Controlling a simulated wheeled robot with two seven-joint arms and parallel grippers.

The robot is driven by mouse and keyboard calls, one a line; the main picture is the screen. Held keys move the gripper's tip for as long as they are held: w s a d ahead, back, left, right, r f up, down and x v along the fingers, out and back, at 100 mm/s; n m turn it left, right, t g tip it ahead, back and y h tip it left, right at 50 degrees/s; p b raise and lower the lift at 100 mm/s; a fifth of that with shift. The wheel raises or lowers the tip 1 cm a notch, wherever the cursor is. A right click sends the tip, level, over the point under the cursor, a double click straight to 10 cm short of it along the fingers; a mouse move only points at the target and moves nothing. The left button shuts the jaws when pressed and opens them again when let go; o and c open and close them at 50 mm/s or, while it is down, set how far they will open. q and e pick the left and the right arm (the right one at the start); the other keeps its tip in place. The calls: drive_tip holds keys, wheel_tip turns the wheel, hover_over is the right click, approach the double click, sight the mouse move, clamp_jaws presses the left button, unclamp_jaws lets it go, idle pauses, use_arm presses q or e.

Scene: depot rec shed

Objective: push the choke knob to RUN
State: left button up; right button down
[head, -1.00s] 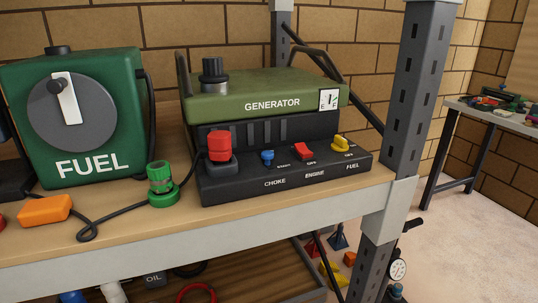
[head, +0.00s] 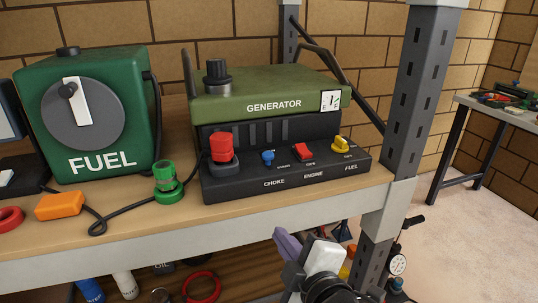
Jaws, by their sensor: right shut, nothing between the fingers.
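The choke knob (head: 268,157) is a small blue knob above the CHOKE label, on the black front panel (head: 230,184) of the green generator (head: 265,98). The small print beside the knob is too blurred to read. My right gripper (head: 287,244) shows at the bottom, in front of and below the shelf's front edge. It is shut and empty, apart from the knob and well below it. My left gripper is not in view.
A red knob (head: 221,149), a red engine switch (head: 303,151) and a yellow fuel knob (head: 340,144) flank the choke knob. A grey post (head: 410,95) stands at right. A green fuel tank (head: 135,140) and green connector (head: 166,180) stand left.

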sight(267, 176)
wheel_tip(267, 176, up, 11)
drive_tip(key=w+a+n+t, duration=0.2)
drive_tip(key=n, duration=0.2)
drive_tip(key=x, duration=0.6)
drive_tip(key=p+x, duration=0.1)
drive_tip(key=x, duration=0.1)
drive_tip(key=shift+w+a+f, duration=0.25)
drive_tip(key=shift+w+f, duration=0.05)
drive_tip(key=shift+f, duration=0.05)
drive_tip(key=w, duration=0.2)
drive_tip(key=w+d, duration=0.1)
drive_tip(key=shift+d+f, duration=0.1)
drive_tip(key=shift+f, duration=0.2)
drive_tip(key=shift+w+d+f, duration=0.1)
drive_tip(key=shift+w+d, duration=0.1)
drive_tip(key=shift+w, duration=0.25)
